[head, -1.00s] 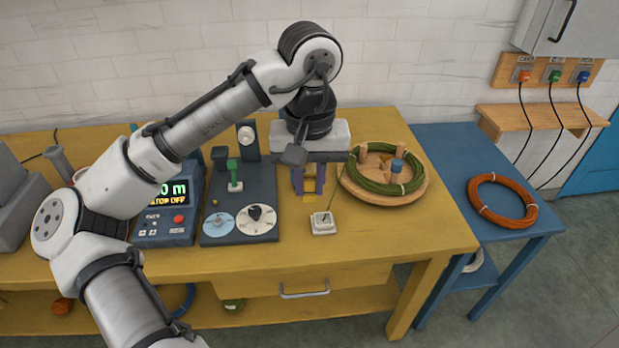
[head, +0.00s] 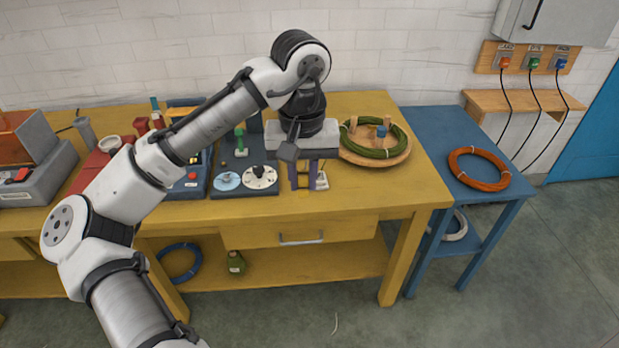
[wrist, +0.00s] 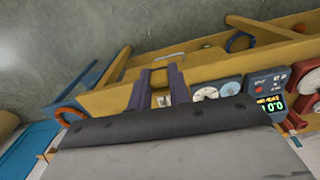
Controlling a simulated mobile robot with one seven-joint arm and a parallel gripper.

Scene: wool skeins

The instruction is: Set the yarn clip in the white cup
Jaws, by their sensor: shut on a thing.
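My gripper (head: 303,182) hangs over the front part of the yellow table, its two purple fingers pointing down. It is shut on a small yellow piece (head: 304,194), which I take to be the yarn clip; it is mostly hidden and blends with the table. In the wrist view the fingers (wrist: 160,78) show from above, and the held piece is hard to make out. A whitish cup with a reddish inside (head: 110,145) stands at the left on a red surface, partly behind my arm; I cannot tell for sure that it is the white cup.
A wooden disc (head: 398,158) with a green coil (head: 350,146) lies right of my gripper. A small white box (head: 322,182) is just behind the right finger. A dark dial panel (head: 243,182) stands to the left. A blue side table (head: 430,125) holds an orange coil (head: 480,186).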

